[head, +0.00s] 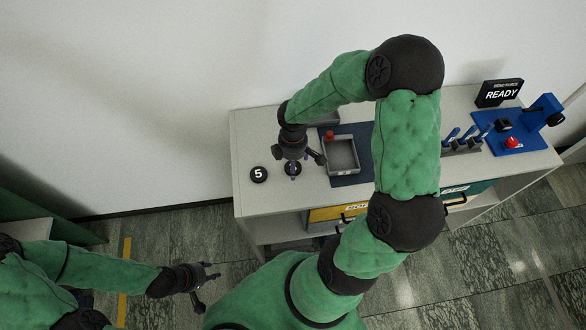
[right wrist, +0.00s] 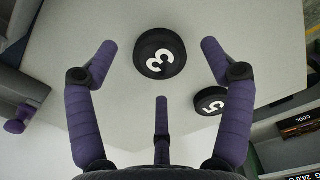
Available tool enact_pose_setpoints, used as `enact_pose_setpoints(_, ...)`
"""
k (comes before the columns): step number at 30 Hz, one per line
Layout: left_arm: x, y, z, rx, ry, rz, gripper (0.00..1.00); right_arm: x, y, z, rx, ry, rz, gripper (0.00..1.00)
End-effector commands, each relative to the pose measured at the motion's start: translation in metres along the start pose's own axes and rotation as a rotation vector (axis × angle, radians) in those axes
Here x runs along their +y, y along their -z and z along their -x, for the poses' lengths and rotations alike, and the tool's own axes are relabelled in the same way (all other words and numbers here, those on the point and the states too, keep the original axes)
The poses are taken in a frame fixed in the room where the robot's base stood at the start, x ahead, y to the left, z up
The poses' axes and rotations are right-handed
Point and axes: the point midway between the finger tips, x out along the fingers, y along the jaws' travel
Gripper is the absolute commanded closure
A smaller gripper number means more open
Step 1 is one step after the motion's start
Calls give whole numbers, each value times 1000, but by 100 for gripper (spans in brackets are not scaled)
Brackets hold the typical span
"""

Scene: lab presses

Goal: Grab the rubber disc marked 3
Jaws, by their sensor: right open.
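The black rubber disc marked 3 (right wrist: 159,54) lies flat on the light bench top. In the head view it (head: 292,169) is mostly covered by my right gripper (head: 293,172). That gripper is open above the disc; in the right wrist view its purple fingers (right wrist: 160,50) stand on either side of the disc, apart from it, with a third finger below. A second black disc marked 5 (head: 258,174) lies just left of it in the head view and also shows in the right wrist view (right wrist: 210,101). My left gripper (head: 208,286) is open and empty, low over the floor.
A grey tray-like fixture (head: 353,166) with a red knob sits on a blue mat right of the discs. Farther right are several blue levers (head: 462,139), a READY sign (head: 500,93) and a blue device with a red button (head: 512,143). Drawers (head: 328,214) line the front.

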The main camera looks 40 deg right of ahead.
Motion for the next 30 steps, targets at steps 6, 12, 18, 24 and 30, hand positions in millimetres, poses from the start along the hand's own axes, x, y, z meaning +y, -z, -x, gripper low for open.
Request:
enact_pose_setpoints(6, -2, 0, -6, 0, 0, 0, 60, 0, 0, -18, 1, -1, 0, 19)
enact_pose_setpoints(12, -2, 0, -5, 0, 0, 0, 60, 0, 0, -17, 1, -1, 0, 33)
enact_pose_setpoints(18, -2, 0, -5, 0, 0, 0, 60, 0, 0, -17, 1, -1, 0, 79)
enact_pose_setpoints(24, -2, 0, -5, 0, 0, 0, 60, 0, 0, -17, 1, 0, 0, 79)
enact_pose_setpoints(30, -2, 0, -4, 0, 0, 0, 60, 0, 0, -14, 1, 0, 0, 79)
